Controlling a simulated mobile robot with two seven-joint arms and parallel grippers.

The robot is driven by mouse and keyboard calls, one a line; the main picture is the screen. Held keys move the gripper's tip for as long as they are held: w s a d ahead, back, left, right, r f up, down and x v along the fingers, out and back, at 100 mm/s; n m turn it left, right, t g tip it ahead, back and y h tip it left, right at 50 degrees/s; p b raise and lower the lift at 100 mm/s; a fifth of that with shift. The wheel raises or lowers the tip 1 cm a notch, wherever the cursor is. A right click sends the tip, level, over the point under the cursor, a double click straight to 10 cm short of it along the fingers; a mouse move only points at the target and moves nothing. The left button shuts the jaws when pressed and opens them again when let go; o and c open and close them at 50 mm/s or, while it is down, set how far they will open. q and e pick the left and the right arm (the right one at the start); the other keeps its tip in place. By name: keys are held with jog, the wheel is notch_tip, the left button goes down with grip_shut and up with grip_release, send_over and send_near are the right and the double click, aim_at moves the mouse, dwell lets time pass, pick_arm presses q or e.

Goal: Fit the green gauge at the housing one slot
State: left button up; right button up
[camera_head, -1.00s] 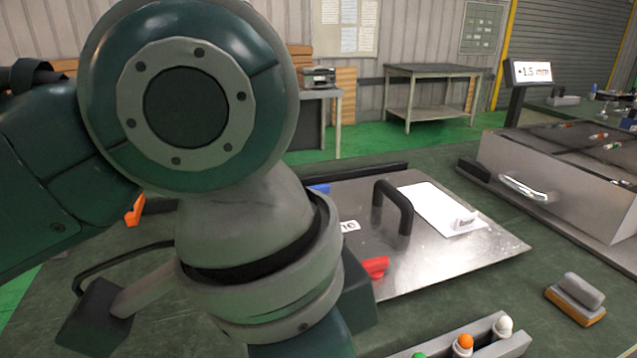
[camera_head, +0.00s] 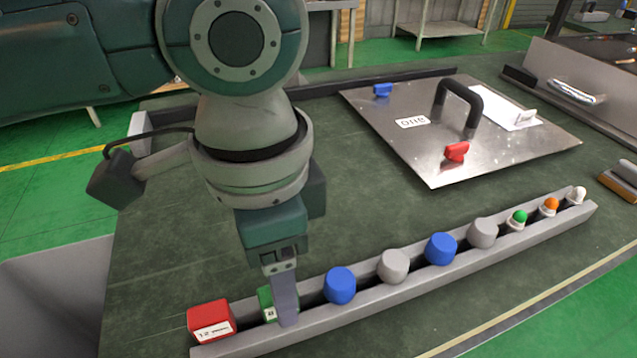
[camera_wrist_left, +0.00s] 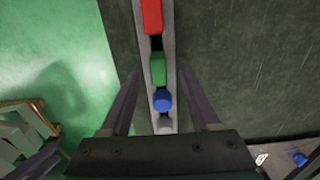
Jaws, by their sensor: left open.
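The green gauge (camera_head: 265,303) is a small green block with a white label, sitting in the long grey rack. In the head view it is partly hidden behind a finger of my left gripper (camera_head: 284,310). In the left wrist view the green gauge (camera_wrist_left: 158,68) lies between and slightly beyond the two spread fingers of my left gripper (camera_wrist_left: 162,85). The gripper is open and points down over the rack. A metal plate (camera_head: 455,100) with a black handle and a label lies on the table; the label appears upside down and seems to read "one". My right gripper is not in view.
The grey rack (camera_head: 400,305) also holds a red block (camera_head: 211,322), several blue and grey round knobs, and small green, orange and white pieces. A blue tab (camera_head: 382,90) and a red tab (camera_head: 457,152) sit on the plate. The table between rack and plate is clear.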

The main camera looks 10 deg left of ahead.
pick_arm(q)
notch_tip(320, 180, down, 3)
jog(key=shift+s+f, duration=0.1)
jog(key=shift+c, duration=0.4)
jog(key=shift+a, duration=0.1)
grip_shut()
